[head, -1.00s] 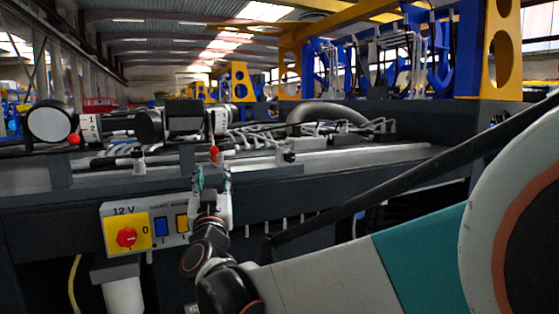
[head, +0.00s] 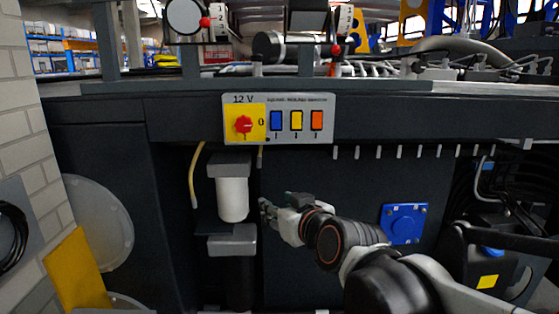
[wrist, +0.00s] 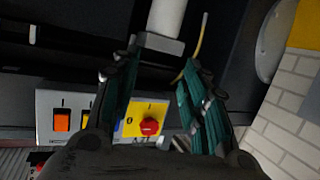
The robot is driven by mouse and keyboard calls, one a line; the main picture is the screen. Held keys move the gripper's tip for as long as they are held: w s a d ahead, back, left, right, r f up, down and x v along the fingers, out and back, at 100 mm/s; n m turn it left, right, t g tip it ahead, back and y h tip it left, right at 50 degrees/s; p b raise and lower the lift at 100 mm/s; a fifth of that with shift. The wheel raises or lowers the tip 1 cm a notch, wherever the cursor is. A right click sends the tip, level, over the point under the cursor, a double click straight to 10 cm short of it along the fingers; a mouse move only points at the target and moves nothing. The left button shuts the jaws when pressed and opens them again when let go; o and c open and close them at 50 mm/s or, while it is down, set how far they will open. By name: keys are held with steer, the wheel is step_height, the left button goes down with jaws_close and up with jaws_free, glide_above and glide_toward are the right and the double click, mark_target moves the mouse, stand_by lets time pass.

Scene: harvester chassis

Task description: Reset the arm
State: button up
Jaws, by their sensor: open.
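My gripper (head: 270,212) is in the lower middle of the head view, in front of the dark chassis and just right of a white cylinder (head: 232,199). In the wrist view, my gripper (wrist: 160,72) has its two green-padded fingers spread apart with nothing between them. My arm reaches in from the lower right of the head view. The 12 V panel (head: 328,108), with a red knob (head: 243,124) on a yellow plate, is above the gripper. In the wrist view the red knob (wrist: 149,126) appears upside down between the fingers, farther back.
A yellow hose (head: 194,178) hangs left of the white cylinder. A blue square cover (head: 404,223) is right of the gripper, behind my arm. A brick wall (head: 24,120) and a yellow plate (head: 76,272) stand at left. Red-tipped levers (head: 335,50) rise above the panel.

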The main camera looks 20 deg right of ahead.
steer(key=s+f+g+b, duration=0.4)
steer(key=s+f, duration=0.4)
steer(key=f, duration=0.4)
steer(key=s+f+m+g+h+b, duration=0.1)
steer(key=s+f+g+b, duration=0.2)
steer(key=s+f, duration=0.5)
step_height(320, 180, down, 4)
steer(key=shift+s+d+f+g+b, duration=0.1)
steer(key=shift+s+d+g+b, duration=0.3)
steer(key=shift+b, duration=0.35)
